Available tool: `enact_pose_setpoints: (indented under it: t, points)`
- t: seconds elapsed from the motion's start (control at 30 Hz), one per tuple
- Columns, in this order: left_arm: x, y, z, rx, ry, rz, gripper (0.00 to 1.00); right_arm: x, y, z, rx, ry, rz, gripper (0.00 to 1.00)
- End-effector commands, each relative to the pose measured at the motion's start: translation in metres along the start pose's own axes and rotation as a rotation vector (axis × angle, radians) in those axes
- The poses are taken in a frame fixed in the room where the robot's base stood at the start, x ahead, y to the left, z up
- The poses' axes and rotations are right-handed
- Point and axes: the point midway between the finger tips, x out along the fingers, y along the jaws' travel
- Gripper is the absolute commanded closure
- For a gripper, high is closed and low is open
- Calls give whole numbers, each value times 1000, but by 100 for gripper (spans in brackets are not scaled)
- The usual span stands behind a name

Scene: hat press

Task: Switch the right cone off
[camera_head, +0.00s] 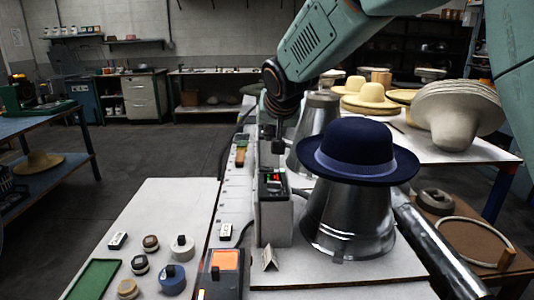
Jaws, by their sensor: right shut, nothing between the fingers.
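A shiny metal cone (345,222) stands at the front right of the white bench, with a dark blue hat (362,148) on top of it. A second metal cone (318,115) stands behind it, partly hidden by my right arm. A tall grey control box (275,222) stands left of the front cone; its dark top panel (272,182) shows small red and green marks. My right gripper (270,150) is shut and empty, pointing down just above and behind that panel. I cannot tell whether it touches the panel. My left gripper is not in view.
Small round pieces (172,278) and a green tray (93,281) lie on the left table. Straw hats (371,95) and a stack of pale hats (456,108) occupy the right table.

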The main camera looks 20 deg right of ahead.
Motion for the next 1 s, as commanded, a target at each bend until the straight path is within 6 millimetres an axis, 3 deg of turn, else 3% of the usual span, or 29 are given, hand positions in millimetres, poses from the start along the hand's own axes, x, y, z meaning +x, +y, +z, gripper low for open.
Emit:
enact_pose_setpoints:
  t: [0.6,0.8,1.0]
  points:
    - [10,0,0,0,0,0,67,104,1,8,-2,-3,1,100]
    - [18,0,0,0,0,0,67,120,1,25,-1,-2,0,100]
    - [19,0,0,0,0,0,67,124,0,29,0,0,-1,100]
